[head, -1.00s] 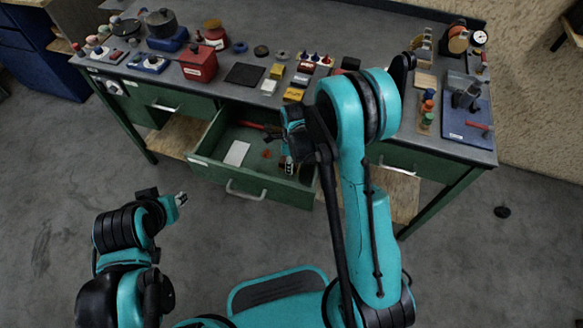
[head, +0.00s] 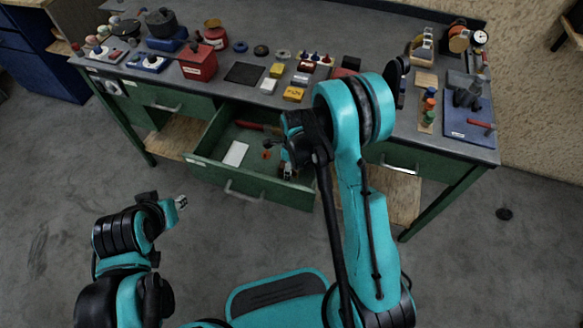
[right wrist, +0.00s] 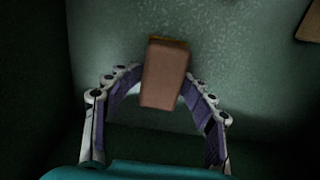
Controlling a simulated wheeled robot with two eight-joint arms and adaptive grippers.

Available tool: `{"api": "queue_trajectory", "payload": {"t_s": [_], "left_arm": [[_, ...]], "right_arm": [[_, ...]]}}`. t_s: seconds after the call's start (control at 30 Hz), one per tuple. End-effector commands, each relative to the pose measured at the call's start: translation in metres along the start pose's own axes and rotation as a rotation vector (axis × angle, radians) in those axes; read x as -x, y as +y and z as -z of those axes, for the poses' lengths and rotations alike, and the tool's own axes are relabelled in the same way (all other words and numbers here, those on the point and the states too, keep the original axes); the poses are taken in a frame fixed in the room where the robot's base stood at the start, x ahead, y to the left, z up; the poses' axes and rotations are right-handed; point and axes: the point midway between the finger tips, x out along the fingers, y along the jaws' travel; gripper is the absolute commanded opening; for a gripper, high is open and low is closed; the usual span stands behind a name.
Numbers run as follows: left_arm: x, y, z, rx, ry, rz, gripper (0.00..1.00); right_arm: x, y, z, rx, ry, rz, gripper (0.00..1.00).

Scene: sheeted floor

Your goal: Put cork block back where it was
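The cork block (right wrist: 165,75) is a brown, box-shaped piece in the middle of the right wrist view, between the fingers of my right gripper (right wrist: 158,78). The fingers bend in from both sides and their tips appear to press on it. In the head view my right gripper (head: 287,168) is inside the open green drawer (head: 250,186), near its right end; the block is too small to make out there. The wrist view shows drawer floor beyond the block; I cannot tell whether it touches. My left gripper (head: 181,202) is away over the floor, its fingers too small to judge.
In the drawer are a white flat piece (head: 235,153), a red-handled tool (head: 249,125) and a small orange-red piece (head: 267,155).

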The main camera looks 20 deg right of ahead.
Motion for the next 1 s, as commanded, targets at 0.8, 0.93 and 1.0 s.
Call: {"api": "queue_trajectory", "payload": {"t_s": [0.8, 0.93, 1.0], "left_arm": [[0.017, 0.000, 0.013, 0.000, 0.000, 0.000, 0.33], [0.029, 0.000, 0.021, 0.000, 0.000, 0.000, 0.33], [0.034, 0.000, 0.025, 0.000, 0.000, 0.000, 0.33]], "right_arm": [[0.027, -0.001, 0.000, -0.001, 0.002, 0.000, 0.56], [0.060, 0.000, 0.001, -0.001, 0.002, 0.000, 0.56], [0.077, 0.000, 0.000, -0.001, 0.002, 0.000, 0.56]]}}
